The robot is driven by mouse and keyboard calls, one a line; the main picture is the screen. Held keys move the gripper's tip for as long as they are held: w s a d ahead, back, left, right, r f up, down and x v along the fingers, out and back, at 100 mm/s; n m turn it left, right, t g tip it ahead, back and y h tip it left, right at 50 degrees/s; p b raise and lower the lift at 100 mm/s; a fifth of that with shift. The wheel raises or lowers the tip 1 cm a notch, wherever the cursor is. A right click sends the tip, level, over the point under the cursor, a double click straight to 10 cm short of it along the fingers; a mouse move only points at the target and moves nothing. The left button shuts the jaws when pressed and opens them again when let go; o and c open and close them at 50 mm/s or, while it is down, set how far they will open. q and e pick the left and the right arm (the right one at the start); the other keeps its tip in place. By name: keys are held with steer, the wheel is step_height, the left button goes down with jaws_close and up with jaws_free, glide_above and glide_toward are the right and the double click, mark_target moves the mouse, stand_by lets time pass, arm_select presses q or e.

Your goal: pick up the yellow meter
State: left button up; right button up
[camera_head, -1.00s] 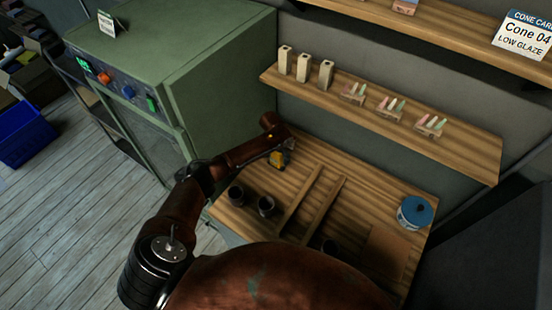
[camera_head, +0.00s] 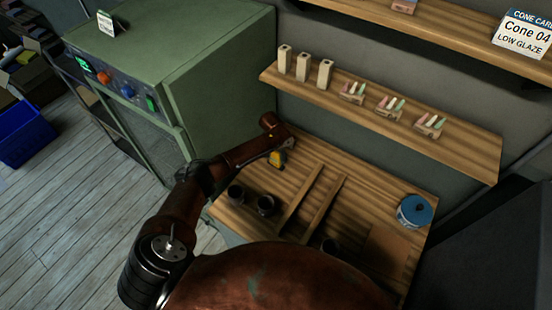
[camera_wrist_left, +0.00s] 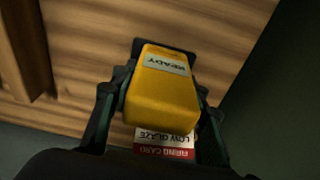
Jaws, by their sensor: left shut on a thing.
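The yellow meter (camera_head: 278,158) is a small block at the back left of the wooden table (camera_head: 345,215). In the left wrist view the yellow meter (camera_wrist_left: 163,92) shows large, with a pale label reading READY. My left gripper (camera_head: 272,152) is at the meter. In the left wrist view the fingers of my left gripper (camera_wrist_left: 160,100) stand on both sides of the meter and are shut on it. I cannot tell whether the meter is clear of the table top. My right gripper is not in view.
Dark cups (camera_head: 265,205) and wooden strips (camera_head: 318,205) are on the table. A blue-lidded tub (camera_head: 414,212) stands at the right. A shelf (camera_head: 460,150) hangs above the back edge. A green kiln (camera_head: 170,80) stands left. A red and white card (camera_wrist_left: 165,145) lies behind the meter.

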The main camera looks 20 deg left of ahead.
arm_select(q)
steer(key=shift+r, duration=0.2)
steer(key=shift+r, duration=0.2)
step_height(320, 180, up, 2)
steer(key=shift+w+r, duration=0.1)
steer(key=shift+r, duration=0.1)
steer(key=s+d+r, duration=0.1)
steer(key=s+r, duration=0.2)
steer(key=s, duration=0.1)
steer(key=s+d+r, duration=0.2)
steer(key=s+r, duration=0.1)
steer(key=s, duration=0.2)
steer(key=s+d+r+b, duration=0.1)
steer(key=s+r, duration=0.3)
steer(key=shift+s+d, duration=0.15)
steer(key=shift+s, duration=0.1)
